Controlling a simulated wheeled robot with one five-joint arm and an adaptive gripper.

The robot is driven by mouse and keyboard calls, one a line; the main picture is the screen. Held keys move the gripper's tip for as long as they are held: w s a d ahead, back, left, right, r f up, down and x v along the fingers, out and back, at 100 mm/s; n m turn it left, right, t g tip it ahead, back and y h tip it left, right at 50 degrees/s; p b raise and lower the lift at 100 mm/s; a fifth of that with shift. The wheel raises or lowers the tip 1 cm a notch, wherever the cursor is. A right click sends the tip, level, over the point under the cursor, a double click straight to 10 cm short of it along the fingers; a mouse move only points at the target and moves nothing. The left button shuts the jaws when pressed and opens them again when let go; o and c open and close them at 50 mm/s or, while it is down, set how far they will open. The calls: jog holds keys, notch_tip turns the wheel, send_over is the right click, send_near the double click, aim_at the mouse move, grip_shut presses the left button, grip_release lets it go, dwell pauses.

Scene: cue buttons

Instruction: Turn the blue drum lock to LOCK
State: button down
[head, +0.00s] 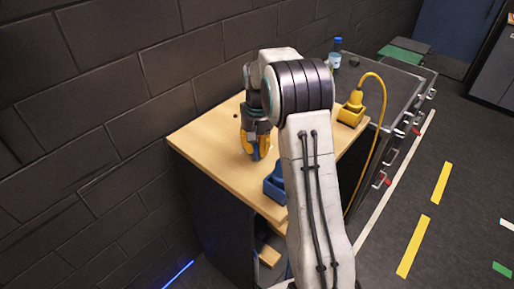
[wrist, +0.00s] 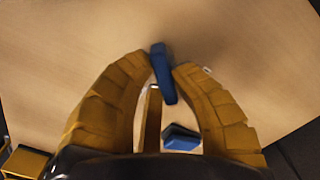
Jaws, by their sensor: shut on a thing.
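My gripper (head: 256,150) points down over the wooden tabletop. In the wrist view its two yellow fingers (wrist: 163,68) are shut on a blue bar (wrist: 161,76), which lies slightly tilted between the tips. Its blue tip (head: 257,153) also shows under the fingers in the head view. A separate blue block (head: 275,184) sits at the tabletop's front edge, partly behind my arm; a blue shape (wrist: 181,139) shows between the finger bases in the wrist view. I cannot tell which blue part is the drum lock's body, and no LOCK marking is readable.
The wooden tabletop (head: 205,135) is clear to the left of my gripper. A yellow plug-like box (head: 351,113) with a yellow cable stands at the right. A blue bottle (head: 336,57) stands at the back. A dark brick wall (head: 90,100) runs along the left.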

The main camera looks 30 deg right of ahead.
jog(key=m, duration=0.4)
jog(key=shift+s+m, duration=0.2)
jog(key=shift+m, duration=0.1)
jog(key=shift+s+f+m, duration=0.1)
jog(key=shift+s+m, duration=0.05)
jog(key=shift+m, duration=2.05)
jog(key=c, duration=1.1)
grip_release()
jog(key=shift+o, duration=0.2)
notch_tip(320, 180, up, 12)
